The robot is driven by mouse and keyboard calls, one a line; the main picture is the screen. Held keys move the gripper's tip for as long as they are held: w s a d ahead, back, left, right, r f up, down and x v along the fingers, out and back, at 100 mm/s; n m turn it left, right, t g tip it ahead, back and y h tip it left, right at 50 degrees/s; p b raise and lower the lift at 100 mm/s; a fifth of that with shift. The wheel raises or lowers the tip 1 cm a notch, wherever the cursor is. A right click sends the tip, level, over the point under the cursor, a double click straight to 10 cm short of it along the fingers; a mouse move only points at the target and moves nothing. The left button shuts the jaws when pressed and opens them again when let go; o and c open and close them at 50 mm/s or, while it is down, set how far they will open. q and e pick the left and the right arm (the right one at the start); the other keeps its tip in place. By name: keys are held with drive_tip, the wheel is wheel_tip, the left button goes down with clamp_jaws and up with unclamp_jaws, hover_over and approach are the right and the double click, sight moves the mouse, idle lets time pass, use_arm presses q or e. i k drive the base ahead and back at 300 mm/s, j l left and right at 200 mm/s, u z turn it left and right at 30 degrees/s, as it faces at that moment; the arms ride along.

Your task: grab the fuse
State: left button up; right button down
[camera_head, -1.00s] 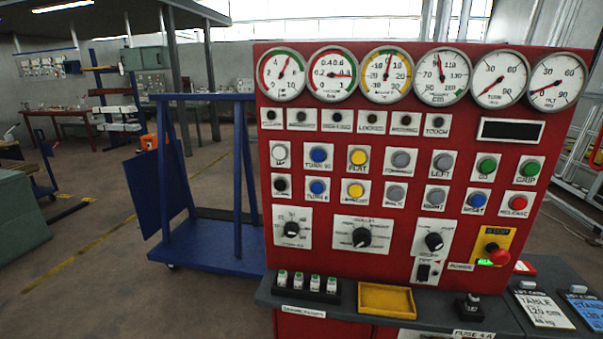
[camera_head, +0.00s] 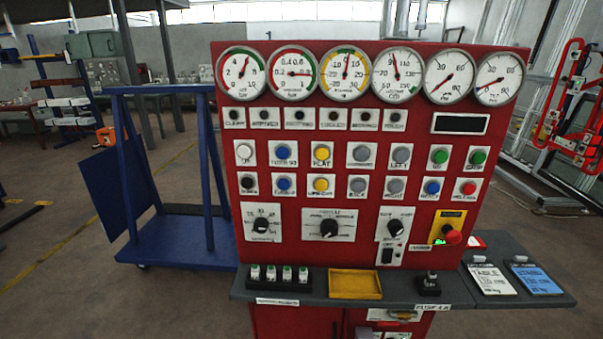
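Several small white fuses with green tops (camera_head: 287,273) stand upright in a black holder (camera_head: 279,286) on the left of the grey shelf under the red panel. A white label hangs below the holder; its text is too small to read surely. A black fuse socket (camera_head: 429,287) stands on the right of the shelf, above a label reading "FUSE 4 A" (camera_head: 431,308). I cannot tell whether a fuse sits in it. Neither of my grippers is in view.
The red control panel (camera_head: 290,226) carries gauges, buttons, knobs and a red stop button (camera_head: 453,237). A yellow tray (camera_head: 355,283) lies empty between holder and socket. Cards lie on the right side shelf (camera_head: 540,296). A blue cart (camera_head: 180,250) stands left; open floor lies further left.

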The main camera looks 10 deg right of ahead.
sight(431, 279)
drive_tip(key=z, duration=1.3)
